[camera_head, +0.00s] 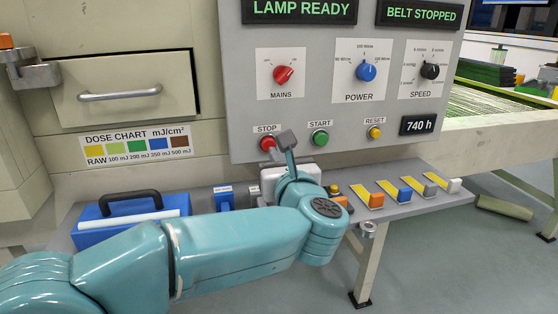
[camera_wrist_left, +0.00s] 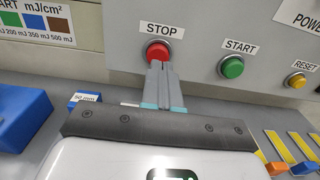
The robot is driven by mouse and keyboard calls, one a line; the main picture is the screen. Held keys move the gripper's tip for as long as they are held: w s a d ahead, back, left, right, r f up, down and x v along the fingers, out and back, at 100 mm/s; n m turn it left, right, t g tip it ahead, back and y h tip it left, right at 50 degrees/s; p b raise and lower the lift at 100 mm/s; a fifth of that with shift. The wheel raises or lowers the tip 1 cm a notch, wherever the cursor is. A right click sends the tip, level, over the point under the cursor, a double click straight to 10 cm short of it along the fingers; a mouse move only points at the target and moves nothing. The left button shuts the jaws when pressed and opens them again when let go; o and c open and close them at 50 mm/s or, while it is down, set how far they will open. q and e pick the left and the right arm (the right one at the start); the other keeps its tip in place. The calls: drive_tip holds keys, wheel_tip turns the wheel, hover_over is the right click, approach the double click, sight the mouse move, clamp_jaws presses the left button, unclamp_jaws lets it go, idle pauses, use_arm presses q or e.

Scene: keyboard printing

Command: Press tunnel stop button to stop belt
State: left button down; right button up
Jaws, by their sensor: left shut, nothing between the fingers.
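The red STOP button (camera_head: 267,143) is on the lower left of the grey control panel, under its STOP label. In the left wrist view the STOP button (camera_wrist_left: 158,51) shows just above my fingertips. A display (camera_head: 419,15) at the upper right reads BELT STOPPED. My right gripper is not in view.
A green START button (camera_head: 320,138) and a yellow RESET button (camera_head: 374,132) sit right of STOP. Below the panel, a grey shelf (camera_head: 415,207) holds a blue case (camera_head: 107,231) and several coloured blocks. A drawer (camera_head: 125,82) is at the left.

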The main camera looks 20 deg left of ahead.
use_arm(q)
drive_tip(key=p+v, duration=0.1)
drive_tip(key=v, duration=0.9)
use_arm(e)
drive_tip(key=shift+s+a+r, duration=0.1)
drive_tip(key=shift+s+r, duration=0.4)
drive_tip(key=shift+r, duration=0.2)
use_arm(q)
drive_tip(key=shift+d, duration=0.1)
